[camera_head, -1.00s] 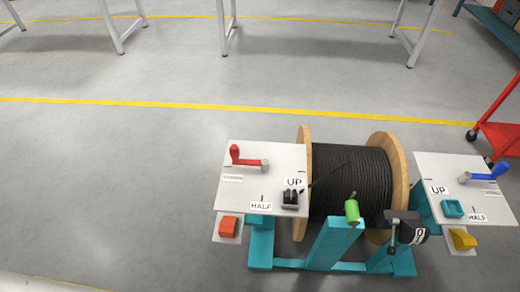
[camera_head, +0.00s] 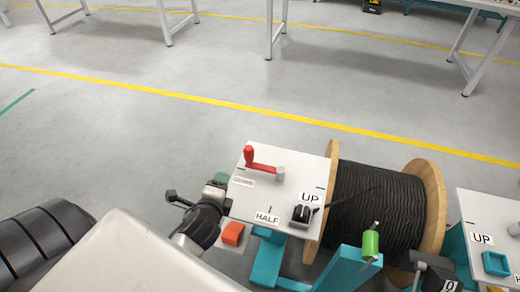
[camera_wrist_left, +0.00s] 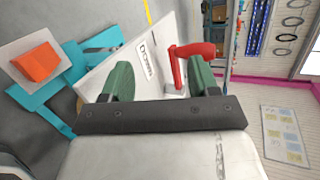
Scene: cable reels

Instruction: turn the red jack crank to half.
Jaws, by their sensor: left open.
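The red jack crank (camera_head: 262,166) sits on the white left jack panel (camera_head: 262,199). Its upright grip (camera_head: 249,155) is at the left end of the arm, on the DOWN label's side (camera_head: 243,182). The HALF label (camera_head: 267,218) is at the panel's front edge and the UP label (camera_head: 309,198) at its right. My left gripper (camera_head: 197,189) is open, just left of the panel and apart from the crank. In the left wrist view the red crank (camera_wrist_left: 178,68) shows beyond the open green fingers (camera_wrist_left: 160,78), partly hidden by the right one.
The cable reel (camera_head: 375,207) stands right of the panel on a teal frame (camera_head: 340,268). A black switch (camera_head: 301,214) sits on the panel and an orange block (camera_head: 233,233) beside its front edge. A second panel (camera_head: 488,217) is at the far right. Open floor lies behind.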

